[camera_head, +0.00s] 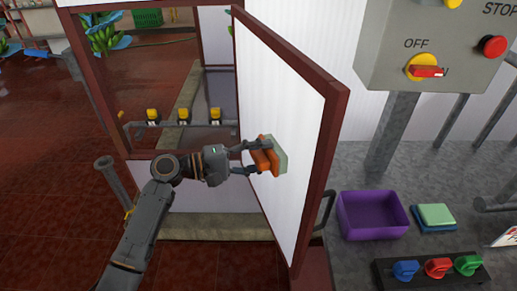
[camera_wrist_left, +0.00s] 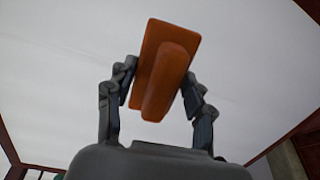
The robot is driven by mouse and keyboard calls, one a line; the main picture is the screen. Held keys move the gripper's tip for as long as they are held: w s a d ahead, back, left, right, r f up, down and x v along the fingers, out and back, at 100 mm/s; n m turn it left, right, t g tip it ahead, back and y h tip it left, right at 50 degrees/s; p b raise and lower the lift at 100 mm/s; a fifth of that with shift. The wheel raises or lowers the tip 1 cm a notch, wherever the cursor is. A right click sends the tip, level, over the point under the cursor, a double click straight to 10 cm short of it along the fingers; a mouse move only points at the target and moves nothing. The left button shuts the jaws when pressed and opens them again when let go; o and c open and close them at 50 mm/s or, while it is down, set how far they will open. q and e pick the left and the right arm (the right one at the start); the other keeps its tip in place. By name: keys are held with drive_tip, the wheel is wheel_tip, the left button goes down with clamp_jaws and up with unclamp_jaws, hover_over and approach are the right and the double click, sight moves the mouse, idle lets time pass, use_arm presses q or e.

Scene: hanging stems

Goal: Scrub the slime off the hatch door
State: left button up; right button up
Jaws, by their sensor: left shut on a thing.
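The hatch door (camera_head: 291,97) is a white panel in a dark red frame, standing open. No slime shows on the part of its face that I can see. My left gripper (camera_head: 256,158) is shut on an orange scrubber (camera_head: 263,160) with a pale green pad. The pad lies at the door's white face and seems to touch it. In the left wrist view the scrubber's orange handle (camera_wrist_left: 167,75) sits between both fingers, tilted, with the white panel behind it. The pad is hidden there. My right gripper is not in view.
A purple bin (camera_head: 372,215) and a green and blue sponge (camera_head: 435,216) lie on the grey counter at right. A strip with blue, red and green valves (camera_head: 437,268) is in front. A control box (camera_head: 433,50) stands above the counter.

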sight(265, 171)
use_arm(q)
drive_tip(key=shift+s+d+p, duration=0.25)
drive_tip(key=shift+s+p, duration=0.25)
drive_tip(key=shift+s, duration=0.05)
drive_tip(key=shift+s+d+p, duration=0.3)
drive_tip(key=shift+s+p, duration=0.05)
drive_tip(key=shift+s, duration=0.55)
drive_tip(key=shift+f+b, duration=0.85)
drive_tip(key=shift+f, duration=0.15)
drive_tip(key=shift+w+a+b, duration=0.3)
drive_tip(key=shift+w+b, duration=0.2)
drive_tip(key=shift+w, duration=0.3)
drive_tip(key=shift+w+a+b, duration=0.3)
drive_tip(key=shift+w+b, duration=0.2)
drive_tip(key=shift+w, duration=0.3)
drive_tip(key=shift+w+a+b, duration=0.25)
drive_tip(key=shift+w+b, duration=0.45)
drive_tip(key=shift+w, duration=0.1)
drive_tip(key=shift+w+a+b, duration=0.25)
drive_tip(key=shift+w+b, duration=0.05)
drive_tip(key=shift+w, duration=0.35)
drive_tip(key=w+a+b, duration=0.2)
drive_tip(key=w+b, duration=0.2)
drive_tip(key=w, duration=0.1)
drive_tip(key=shift+w+b, duration=0.4)
